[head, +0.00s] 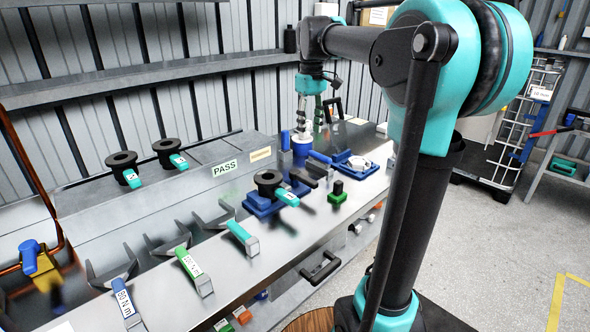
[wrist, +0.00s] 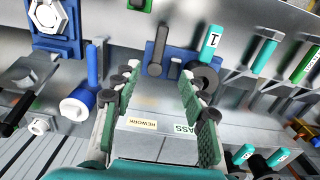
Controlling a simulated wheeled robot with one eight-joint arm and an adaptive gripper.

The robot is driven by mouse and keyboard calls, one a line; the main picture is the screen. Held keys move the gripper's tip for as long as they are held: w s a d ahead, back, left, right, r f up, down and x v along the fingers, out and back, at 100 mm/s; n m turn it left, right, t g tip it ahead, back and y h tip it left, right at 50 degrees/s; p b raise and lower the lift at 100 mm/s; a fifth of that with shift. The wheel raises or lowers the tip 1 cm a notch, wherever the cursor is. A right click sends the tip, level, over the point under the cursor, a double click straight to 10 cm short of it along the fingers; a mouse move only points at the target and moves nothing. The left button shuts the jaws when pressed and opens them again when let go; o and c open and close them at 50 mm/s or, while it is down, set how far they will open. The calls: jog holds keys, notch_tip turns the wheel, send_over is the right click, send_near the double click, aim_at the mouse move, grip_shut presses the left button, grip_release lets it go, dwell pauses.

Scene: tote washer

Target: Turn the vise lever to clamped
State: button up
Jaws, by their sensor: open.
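A blue vise-like fixture (head: 262,207) sits on the steel bench and holds a black round tool (head: 269,178) with a teal tag. In the wrist view the fixture (wrist: 180,62) shows beyond my fingertips. A dark lever (wrist: 157,50) with a rounded end stands on its left side, next to the black ring; it also shows in the head view (head: 303,178). My gripper (wrist: 158,84) is open and empty, apart from the lever. In the head view my gripper (head: 318,112) hangs above the bench, near the blue cylinder. No clamped marking is readable.
A blue cylinder (wrist: 78,103) with a blue handle stands left of my fingers in the wrist view. A blue fixture with a hex part (head: 357,163) and a green block (head: 338,192) are nearby. PASS (head: 224,168) and rework labels mark the back ledge.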

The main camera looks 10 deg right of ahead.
send_near(308, 178)
notch_tip(308, 178, down, 9)
jog(key=shift+s+a+r, duration=0.1)
jog(key=shift+r, duration=0.1)
dwell(0.4)
grip_shut()
dwell(0.4)
